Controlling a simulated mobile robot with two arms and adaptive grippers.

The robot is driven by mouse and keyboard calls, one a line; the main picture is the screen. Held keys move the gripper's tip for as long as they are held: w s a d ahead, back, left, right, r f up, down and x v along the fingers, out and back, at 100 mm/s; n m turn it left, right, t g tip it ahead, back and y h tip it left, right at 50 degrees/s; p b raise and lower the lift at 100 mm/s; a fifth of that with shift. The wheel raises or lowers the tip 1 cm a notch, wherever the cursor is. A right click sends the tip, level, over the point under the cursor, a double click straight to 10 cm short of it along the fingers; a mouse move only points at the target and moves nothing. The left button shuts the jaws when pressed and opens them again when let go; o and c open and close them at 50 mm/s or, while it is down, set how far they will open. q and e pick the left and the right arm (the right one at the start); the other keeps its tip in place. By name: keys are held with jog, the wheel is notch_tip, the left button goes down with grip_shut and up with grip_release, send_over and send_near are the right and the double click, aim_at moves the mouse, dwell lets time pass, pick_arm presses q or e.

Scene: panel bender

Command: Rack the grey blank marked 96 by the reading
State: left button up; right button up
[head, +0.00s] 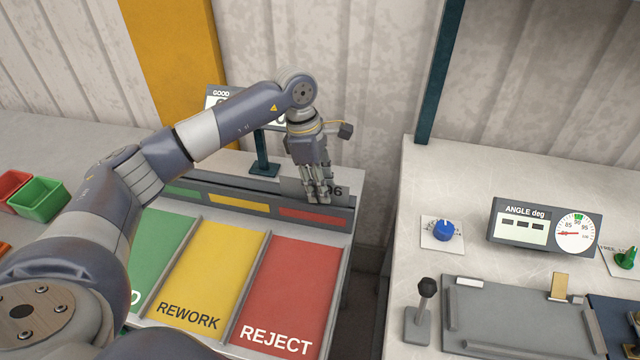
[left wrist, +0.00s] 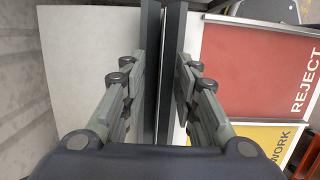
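The grey blank marked 96 (head: 339,190) stands upright at the red end of the rack (head: 190,196). Its number is partly covered by my fingers. My left gripper (head: 318,198) reaches down over it, with the fingers at its upper part. In the left wrist view the fingers (left wrist: 160,90) are apart, with dark long edges and a thin light gap between them; I cannot tell which edge is the blank's. My right gripper is not in view.
The green, yellow REWORK (head: 205,275) and red REJECT (head: 285,290) trays lie before the rack. A GOOD sign (head: 222,93) stands behind, partly hidden by my arm. A gap separates the benches. A blue knob (head: 443,231) and black-topped lever (head: 427,289) stand on the right bench.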

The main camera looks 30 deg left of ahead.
pick_arm(q)
notch_tip(320, 180, up, 12)
jog(key=a, duration=0.2)
jog(key=shift+s+a, duration=0.15)
jog(key=shift+s, duration=0.15)
jog(key=shift+f, duration=0.1)
dwell(0.4)
